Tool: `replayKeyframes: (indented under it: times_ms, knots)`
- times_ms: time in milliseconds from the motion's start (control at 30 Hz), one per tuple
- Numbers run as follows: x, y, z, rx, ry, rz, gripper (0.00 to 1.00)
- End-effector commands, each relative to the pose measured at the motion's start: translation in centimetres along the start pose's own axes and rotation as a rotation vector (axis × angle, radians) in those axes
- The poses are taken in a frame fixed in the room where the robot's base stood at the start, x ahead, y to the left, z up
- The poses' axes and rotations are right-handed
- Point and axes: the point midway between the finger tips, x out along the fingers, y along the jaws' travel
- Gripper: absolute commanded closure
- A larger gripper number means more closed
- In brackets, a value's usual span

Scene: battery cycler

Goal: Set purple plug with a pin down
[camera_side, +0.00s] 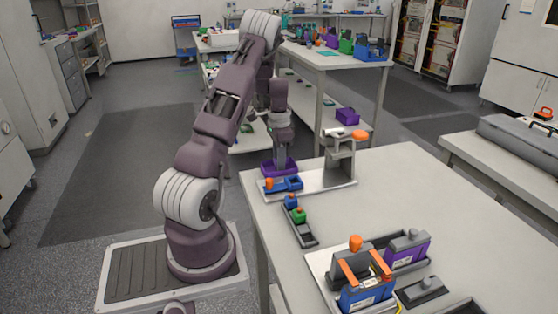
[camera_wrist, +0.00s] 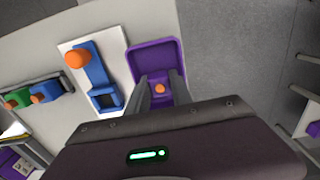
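A purple plug with an orange pin (camera_wrist: 160,89) sits between the fingers of my gripper (camera_wrist: 160,82) in the wrist view. The fingers flank the plug closely on both sides and look shut on it. Beyond it lies a purple tray (camera_wrist: 144,57) with a raised rim; the plug is over or in it, and whether it touches the floor is hidden. In the side view my gripper (camera_side: 280,165) points down at the purple tray (camera_side: 266,168) by the table's corner. The fingertips and plug are hard to see there.
A blue holder (camera_wrist: 93,62) with an orange knob stands on a pale plate beside the tray. A dark rack (camera_side: 305,234) holds blue and green plugs. A grey stand (camera_side: 340,155) rises to the right. A battery fixture (camera_side: 365,270) is in front; the table's right middle is clear.

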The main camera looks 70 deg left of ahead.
Motion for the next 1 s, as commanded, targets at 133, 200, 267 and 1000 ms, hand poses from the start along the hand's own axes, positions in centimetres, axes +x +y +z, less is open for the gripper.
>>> replayKeyframes:
  times_ms: [133,200,267,1000]
  knots:
    - [0.0,0.0,0.0,0.000,-0.001,0.000,0.64]
    - [0.0,0.0,0.0,0.000,-0.001,0.000,0.64]
    - [0.0,0.0,0.0,0.000,-0.001,0.000,0.64]
    - [-13.0,0.9,-0.5,-0.001,0.012,-0.004,0.64]
